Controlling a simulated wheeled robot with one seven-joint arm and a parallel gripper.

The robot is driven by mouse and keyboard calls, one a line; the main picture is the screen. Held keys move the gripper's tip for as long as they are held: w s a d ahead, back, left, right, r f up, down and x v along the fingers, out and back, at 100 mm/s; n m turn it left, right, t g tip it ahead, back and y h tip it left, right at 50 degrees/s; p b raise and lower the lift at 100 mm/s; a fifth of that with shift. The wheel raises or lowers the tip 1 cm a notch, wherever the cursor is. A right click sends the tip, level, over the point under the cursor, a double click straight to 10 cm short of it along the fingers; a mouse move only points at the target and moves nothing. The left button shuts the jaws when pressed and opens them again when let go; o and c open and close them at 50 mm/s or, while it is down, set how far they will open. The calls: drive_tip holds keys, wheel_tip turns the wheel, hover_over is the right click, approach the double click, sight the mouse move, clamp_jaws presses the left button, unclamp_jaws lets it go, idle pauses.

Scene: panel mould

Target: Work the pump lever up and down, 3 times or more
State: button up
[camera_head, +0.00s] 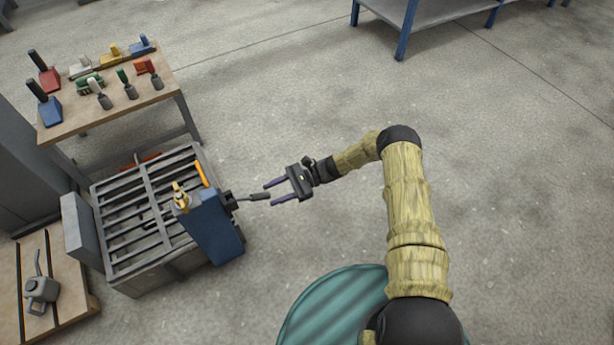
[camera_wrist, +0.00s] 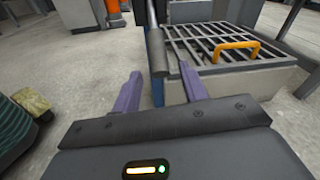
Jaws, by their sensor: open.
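The pump is a blue box (camera_head: 216,228) fixed at the right side of a grated metal tank, with a brass fitting on top. Its dark lever (camera_head: 257,197) sticks out to the right from a black bracket. My gripper (camera_head: 270,194) is open, with its two purple fingers pointing left. The lever's free end lies at or just between the fingertips; I cannot tell whether they touch it.
The slatted grate (camera_head: 124,208) with an orange handle (camera_head: 202,174) lies left of the pump. A wooden table (camera_head: 78,118) with coloured tools stands behind it.

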drive_tip(key=p+v, duration=0.1)
drive_tip(key=v, duration=1.3)
drive_tip(key=shift+p, duration=0.35)
drive_tip(key=shift+w+d, duration=0.15)
drive_tip(key=s+d+r+n+t+h+p, duration=0.1)
drive_tip(key=s+r+n+h+p, duration=0.15)
drive_tip(key=r, duration=0.45)
drive_tip(key=s+d+r+n+t+h+p, duration=0.1)
drive_tip(key=d+r+h, duration=0.1)
drive_tip(key=r+h, duration=0.35)
drive_tip(key=s+d+r+n+h+p, duration=0.1)
drive_tip(key=r+n+h+p, duration=0.1)
drive_tip(key=r, duration=0.6)
drive_tip(key=s+d+r+n+t+h+p, duration=0.25)
drive_tip(key=s+d+r+t, duration=0.2)
drive_tip(key=s+r, duration=0.4)
drive_tip(key=s+d+r+n+t+h+p, duration=0.25)
drive_tip(key=s+d+r, duration=0.25)
drive_tip(key=s+r, duration=0.4)
wheel_tip(320, 180, up, 39)
drive_tip(key=w+p, duration=0.1)
drive_tip(key=p, duration=3.6)
drive_tip(key=shift+w+f+t, duration=0.15)
drive_tip(key=shift+w+t, duration=0.15)
drive_tip(key=shift+w, duration=0.05)
